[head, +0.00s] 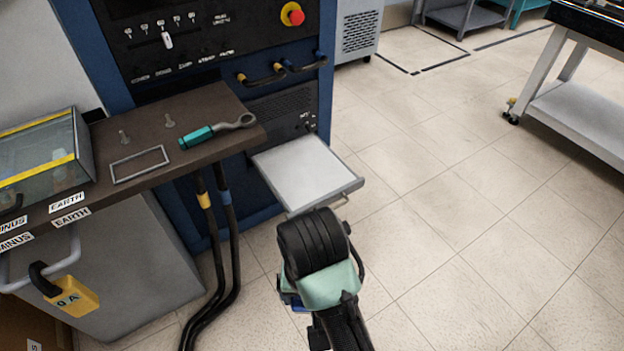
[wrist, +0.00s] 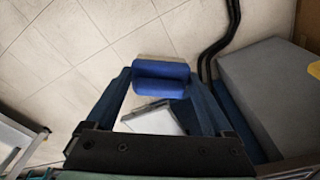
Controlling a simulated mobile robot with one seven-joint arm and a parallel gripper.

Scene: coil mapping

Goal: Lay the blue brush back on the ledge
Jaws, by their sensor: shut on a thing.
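The blue brush (wrist: 162,85) is between the two fingers of my gripper (wrist: 160,76) in the wrist view. It has a blue body and a pale beige strip along its far edge. My gripper is shut on it and holds it above the floor. In the head view my own wrist hides most of the gripper and brush. The ledge (head: 303,172) is a light grey pull-out shelf with a rim, on the front of the blue cabinet. It looks bare. My gripper is in front of it. Part of the ledge (wrist: 155,119) also shows between the fingers in the wrist view.
A dark bench (head: 85,190) at left holds a teal-handled wrench (head: 215,131), a thin frame and a glass box (head: 40,150). Black cables (head: 225,240) hang below it. A grey box (head: 130,265) stands under the bench. The floor (head: 470,220) at right is clear.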

